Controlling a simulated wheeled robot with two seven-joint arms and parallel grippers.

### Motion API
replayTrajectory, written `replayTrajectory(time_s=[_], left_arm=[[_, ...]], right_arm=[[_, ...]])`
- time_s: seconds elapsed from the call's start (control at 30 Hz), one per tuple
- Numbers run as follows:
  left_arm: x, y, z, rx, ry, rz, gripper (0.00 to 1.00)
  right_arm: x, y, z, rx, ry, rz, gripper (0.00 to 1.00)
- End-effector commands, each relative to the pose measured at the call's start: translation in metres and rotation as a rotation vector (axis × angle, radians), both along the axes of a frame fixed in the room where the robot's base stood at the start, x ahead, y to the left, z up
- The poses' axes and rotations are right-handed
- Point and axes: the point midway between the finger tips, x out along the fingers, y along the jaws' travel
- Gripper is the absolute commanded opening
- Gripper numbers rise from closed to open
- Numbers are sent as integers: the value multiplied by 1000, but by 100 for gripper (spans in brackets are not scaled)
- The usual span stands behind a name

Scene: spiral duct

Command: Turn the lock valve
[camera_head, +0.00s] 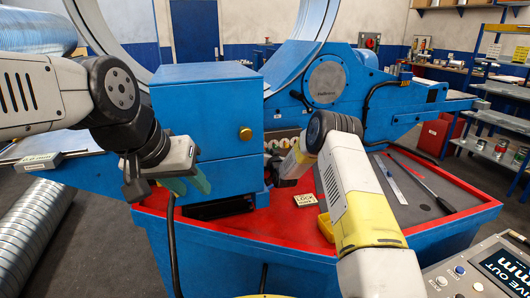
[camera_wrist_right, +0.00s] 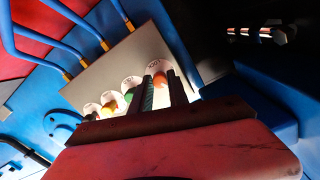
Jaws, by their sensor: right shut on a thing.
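A row of valve knobs with round white labels sits on a pale panel in the right wrist view, with an orange knob (camera_wrist_right: 92,108) and a green knob (camera_wrist_right: 129,94) among them. My right gripper (camera_wrist_right: 163,88) reaches the knob at the right end of the row and is shut on it. In the head view my right gripper (camera_head: 284,168) is at the recess in the blue machine, partly hidden. My left gripper (camera_head: 190,182) hangs in front of the blue cabinet, away from the valves; its opening is unclear.
The blue cabinet (camera_head: 208,100) stands left of the valves. The red-rimmed tray (camera_head: 452,226) holds a small lettered card (camera_head: 305,199), a steel ruler (camera_head: 391,182) and a dark long tool (camera_head: 425,184). Blue pipes (camera_wrist_right: 40,55) run beside the valve panel.

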Motion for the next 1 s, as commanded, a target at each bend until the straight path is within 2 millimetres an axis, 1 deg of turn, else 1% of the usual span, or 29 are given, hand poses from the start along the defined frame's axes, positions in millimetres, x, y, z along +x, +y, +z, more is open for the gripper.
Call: replayTrajectory(time_s=[0.7,1.0], left_arm=[[0,0,0,0,0,0,36],[0,0,0,0,0,0,36]], right_arm=[[-1,0,-3,-650,-207,2,0],[0,0,-3,-885,-284,2,0]])
